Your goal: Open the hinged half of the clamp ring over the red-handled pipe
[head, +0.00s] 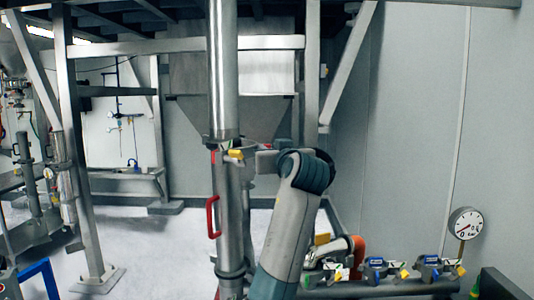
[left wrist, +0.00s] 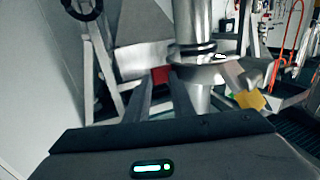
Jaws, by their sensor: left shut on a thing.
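The steel pipe with the red handle (head: 212,217) stands upright in the middle of the head view. The clamp ring (head: 222,144) circles its upper joint, with a yellow piece (head: 236,154) at the front. In the left wrist view the ring (left wrist: 205,73) shows as a flat metal band below the upper pipe (left wrist: 190,22), with the yellow piece (left wrist: 250,100) to the right. My left gripper (head: 264,161) is beside the ring's right side. Its fingers (left wrist: 163,84) are shut on a red part (left wrist: 160,75) beside the ring, mostly hidden. My right gripper is not in view.
A steel frame post (head: 78,140) stands to the left. A pressure gauge (head: 466,223) and several blue-topped valves (head: 378,268) line the lower right. A steel hopper (head: 232,115) is behind the pipe. Floor (head: 150,235) is clear left of the pipe.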

